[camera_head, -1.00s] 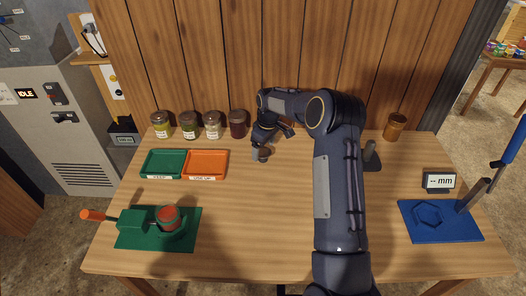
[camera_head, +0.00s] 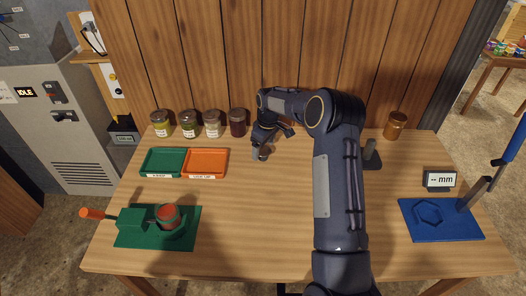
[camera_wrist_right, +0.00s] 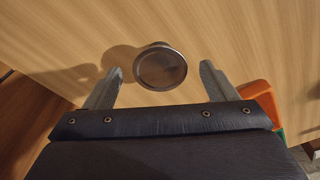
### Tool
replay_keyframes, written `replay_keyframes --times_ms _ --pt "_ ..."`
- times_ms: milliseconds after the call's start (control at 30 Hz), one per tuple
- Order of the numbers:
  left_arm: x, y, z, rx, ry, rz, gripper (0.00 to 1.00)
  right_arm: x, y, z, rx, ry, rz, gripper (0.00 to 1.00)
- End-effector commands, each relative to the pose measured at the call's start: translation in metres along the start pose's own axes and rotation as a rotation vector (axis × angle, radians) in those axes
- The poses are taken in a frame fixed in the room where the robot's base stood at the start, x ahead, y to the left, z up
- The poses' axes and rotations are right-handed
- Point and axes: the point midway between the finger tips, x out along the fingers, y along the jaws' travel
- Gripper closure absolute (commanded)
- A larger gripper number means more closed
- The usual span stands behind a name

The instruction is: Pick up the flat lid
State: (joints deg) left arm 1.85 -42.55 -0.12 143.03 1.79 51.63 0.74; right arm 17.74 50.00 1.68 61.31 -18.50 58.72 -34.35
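The flat lid (camera_wrist_right: 160,68) is a round, dark grey metal disc with a lighter rim in the right wrist view. It seems to stand a little off the wood, with a shadow to its left; what supports it is hidden. My right gripper (camera_wrist_right: 161,72) is open, with one finger on each side of the lid and a visible gap to both. In the head view my right gripper (camera_head: 259,153) points down over the back middle of the table, and the lid is small and hard to make out there. My left gripper is not in view.
Green (camera_head: 146,163) and orange (camera_head: 222,164) trays lie left of my right gripper. Several filled jars (camera_head: 212,125) stand behind them. A green fixture (camera_head: 190,238) holds a jar at front left. A blue fixture (camera_head: 455,228) stands at right. The front middle is clear.

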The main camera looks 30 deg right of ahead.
Motion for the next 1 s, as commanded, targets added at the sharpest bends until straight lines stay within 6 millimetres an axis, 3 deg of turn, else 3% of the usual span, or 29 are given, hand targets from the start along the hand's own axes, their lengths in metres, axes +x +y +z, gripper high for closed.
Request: replay_keyframes --times_ms 67,333,733,867,1000 --pt "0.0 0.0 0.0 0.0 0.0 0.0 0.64 0.0 0.0 0.0 0.0 0.0 0.0 0.32" --pt "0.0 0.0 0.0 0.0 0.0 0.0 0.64 0.0 0.0 0.0 0.0 0.0 0.0 0.67" --pt "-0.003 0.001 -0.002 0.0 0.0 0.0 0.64 -0.004 0.0 -0.001 0.001 0.0 0.0 0.68" --pt "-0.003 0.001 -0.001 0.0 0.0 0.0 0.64 -0.013 0.001 -0.002 0.001 0.002 0.002 0.68" --pt "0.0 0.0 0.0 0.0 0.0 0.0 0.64 -0.036 0.001 -0.005 0.0 0.004 0.003 0.68"
